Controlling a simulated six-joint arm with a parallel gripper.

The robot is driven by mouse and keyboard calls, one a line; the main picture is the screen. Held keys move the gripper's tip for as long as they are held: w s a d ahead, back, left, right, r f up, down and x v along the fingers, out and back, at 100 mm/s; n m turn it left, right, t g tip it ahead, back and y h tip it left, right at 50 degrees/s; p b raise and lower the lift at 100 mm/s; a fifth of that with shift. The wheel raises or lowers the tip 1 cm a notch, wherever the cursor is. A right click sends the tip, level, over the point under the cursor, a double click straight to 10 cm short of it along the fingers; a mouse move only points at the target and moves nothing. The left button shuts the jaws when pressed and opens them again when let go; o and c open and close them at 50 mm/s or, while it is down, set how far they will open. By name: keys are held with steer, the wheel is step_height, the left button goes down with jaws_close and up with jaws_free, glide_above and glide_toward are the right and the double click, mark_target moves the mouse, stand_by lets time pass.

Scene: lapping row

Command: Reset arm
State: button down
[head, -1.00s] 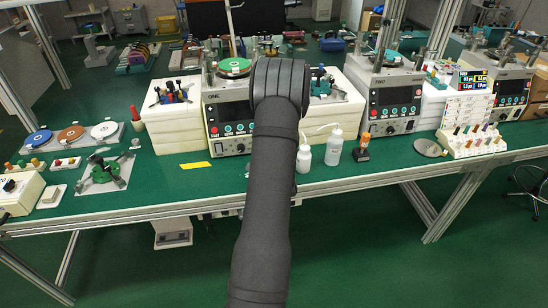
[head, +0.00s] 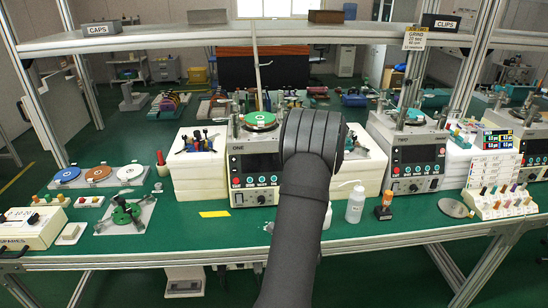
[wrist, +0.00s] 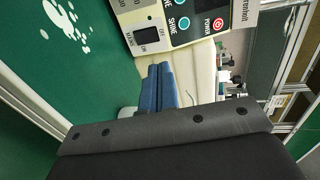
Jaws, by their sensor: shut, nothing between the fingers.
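My arm rises through the middle of the head view in front of the machine marked ONE (head: 252,165), and its dark rounded joint hides my gripper there. In the wrist view my gripper (wrist: 160,72) shows as two blue fingers, shut together with nothing between them. The fingers point toward the edge of a white control panel (wrist: 180,22) with switches and buttons. They appear apart from it, though the depth is hard to judge.
The green bench (head: 180,238) carries a white bottle (head: 355,204), an orange-topped item (head: 384,206) and machine TWO (head: 408,155). Coloured discs (head: 98,174) lie left. An overhead shelf (head: 190,38) holds the CAPS (head: 102,29) and CLIPS (head: 440,23) boxes. White spots (wrist: 65,25) mark the green surface.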

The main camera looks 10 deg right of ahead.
steer(key=w+f, duration=0.1)
steer(key=w, duration=0.1)
steer(key=w+f, duration=0.1)
steer(key=w, duration=0.2)
steer(key=w+f, duration=0.2)
steer(key=shift+w, duration=0.4)
steer(key=shift+s+f, duration=0.15)
steer(key=shift+f, duration=0.45)
steer(key=s, duration=0.2)
steer(key=s+r, duration=0.1)
steer(key=s, duration=0.1)
steer(key=shift+s, duration=0.4)
steer(key=shift+s+r, duration=0.2)
steer(key=shift+s, duration=0.5)
